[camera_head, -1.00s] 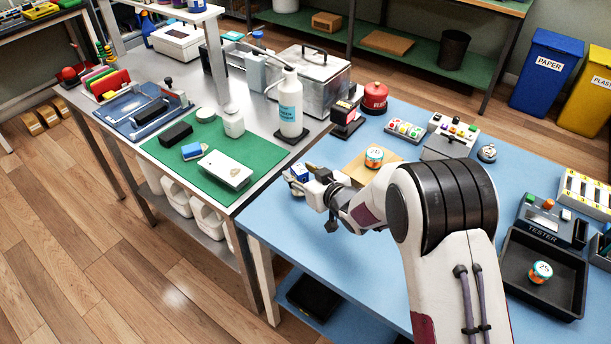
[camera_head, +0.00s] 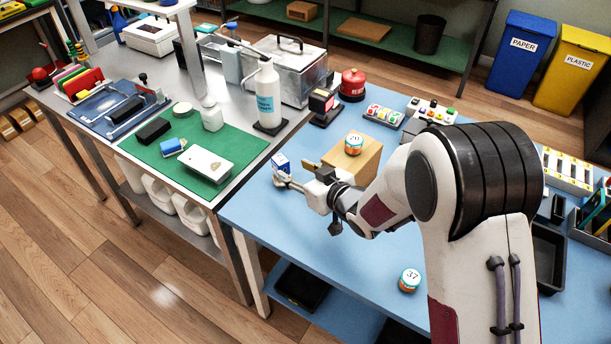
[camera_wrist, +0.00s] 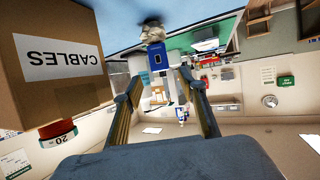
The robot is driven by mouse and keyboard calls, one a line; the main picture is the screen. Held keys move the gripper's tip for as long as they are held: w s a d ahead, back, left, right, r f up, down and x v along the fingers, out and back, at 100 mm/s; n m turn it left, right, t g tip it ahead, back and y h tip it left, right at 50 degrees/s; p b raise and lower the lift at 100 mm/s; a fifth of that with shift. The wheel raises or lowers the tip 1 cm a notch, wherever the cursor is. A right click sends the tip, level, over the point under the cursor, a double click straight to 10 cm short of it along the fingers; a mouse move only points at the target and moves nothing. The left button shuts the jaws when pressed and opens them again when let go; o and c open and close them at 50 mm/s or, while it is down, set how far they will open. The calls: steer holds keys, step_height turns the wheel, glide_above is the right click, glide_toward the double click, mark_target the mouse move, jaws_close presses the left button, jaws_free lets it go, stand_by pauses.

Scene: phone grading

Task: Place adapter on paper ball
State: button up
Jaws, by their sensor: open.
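The adapter is a small blue block (camera_head: 281,162) with a white marking, at the left edge of the blue table; it also shows in the wrist view (camera_wrist: 157,58). The paper ball is a crumpled grey-white lump (camera_wrist: 152,34). In the upside-down wrist view the adapter appears to rest upright on the ball; the exact contact is too small to tell. My gripper (camera_wrist: 161,92) is open, with its fingers apart and nothing held between them. The adapter and ball lie beyond the fingertips. In the head view my gripper (camera_head: 298,174) partly hides the ball.
A cardboard box labelled CABLES (camera_wrist: 60,58) stands close beside my gripper, with a jar marked 20 (camera_head: 354,143) on it. A jar marked 37 (camera_head: 409,279) stands at the table's front. A bottle (camera_head: 267,95) stands on the steel bench behind. The table's front left is clear.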

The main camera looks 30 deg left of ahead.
steer(key=shift+v, duration=1.9)
steer(key=w+d+r+m+t+h, duration=0.1)
steer(key=w+d+r+m+h, duration=0.3)
steer(key=d, duration=0.7)
steer(key=s+d+r+m+t+h, duration=0.1)
steer(key=d+r+t+h, duration=0.1)
steer(key=d+r, duration=0.65)
steer(key=w+d+r+m+t+h, duration=0.1)
steer(key=w+d+r+m+h, duration=0.15)
steer(key=d, duration=0.95)
steer(key=s+d+r+m+g+h, duration=0.1)
steer(key=s+d+r+m+h, duration=0.25)
steer(key=s+d, duration=0.9)
steer(key=s+d+m+g, duration=0.1)
steer(key=s+d, duration=0.2)
steer(key=s, duration=0.4)
steer(key=s+d+m+g, duration=0.1)
steer(key=s+d, duration=0.2)
steer(key=s, duration=0.5)
steer(key=shift+f+g, duration=0.3)
steer(key=shift+f, duration=0.15)
steer(key=shift+d, duration=0.1)
